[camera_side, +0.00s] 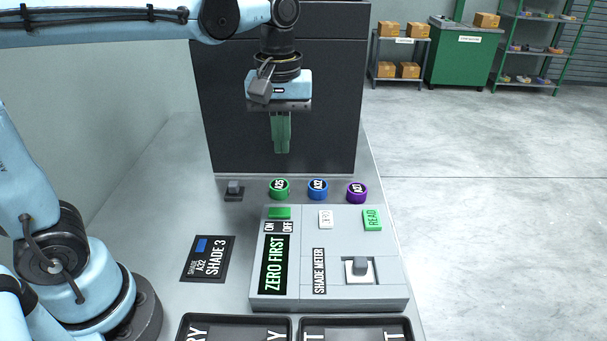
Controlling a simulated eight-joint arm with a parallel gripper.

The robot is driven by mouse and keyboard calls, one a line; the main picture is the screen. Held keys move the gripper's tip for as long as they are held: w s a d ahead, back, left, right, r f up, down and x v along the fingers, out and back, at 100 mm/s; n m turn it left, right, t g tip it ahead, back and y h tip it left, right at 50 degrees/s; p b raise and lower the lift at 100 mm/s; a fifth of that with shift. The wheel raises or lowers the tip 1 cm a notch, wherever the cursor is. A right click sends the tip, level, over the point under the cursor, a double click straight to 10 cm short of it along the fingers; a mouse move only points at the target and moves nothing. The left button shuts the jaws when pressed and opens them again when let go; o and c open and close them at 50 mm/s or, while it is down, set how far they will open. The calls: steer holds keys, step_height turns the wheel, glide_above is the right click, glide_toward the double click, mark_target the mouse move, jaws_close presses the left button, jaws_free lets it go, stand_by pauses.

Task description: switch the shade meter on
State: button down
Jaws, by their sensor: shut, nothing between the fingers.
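The shade meter (386,292) is a grey box on the bench, below and to the right of my gripper in the picture. Its dark display (272,264) is lit with green "ZERO FIRST". A green switch (279,213) sits at its far left corner, beside the ON and OFF labels (278,227). A white ZERO button (326,219) and a green READ button (372,220) are along the same far side. A grey block (359,267) sits in the meter's recess. My gripper (282,152) points down, green fingers shut and empty, raised above and apart from the meter.
Green (279,189), blue (317,189) and purple (357,193) labelled round pieces stand behind the meter. A shade card (208,259) lies left; black trays (235,319) (355,320) are in front.

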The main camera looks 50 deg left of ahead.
mark_target(284, 212)
steer(key=shift+f, duration=0.1)
step_height(284, 212, down, 14)
steer(key=shift+r, duration=0.1)
stand_by(0.7)
stand_by(0.3)
steer(key=shift+a, duration=0.1)
steer(key=shift+s+a, duration=0.45)
steer(key=shift+s, duration=0.1)
steer(key=shift+r, duration=0.2)
step_height(284, 212, up, 14)
stand_by(0.9)
steer(key=shift+f, duration=0.15)
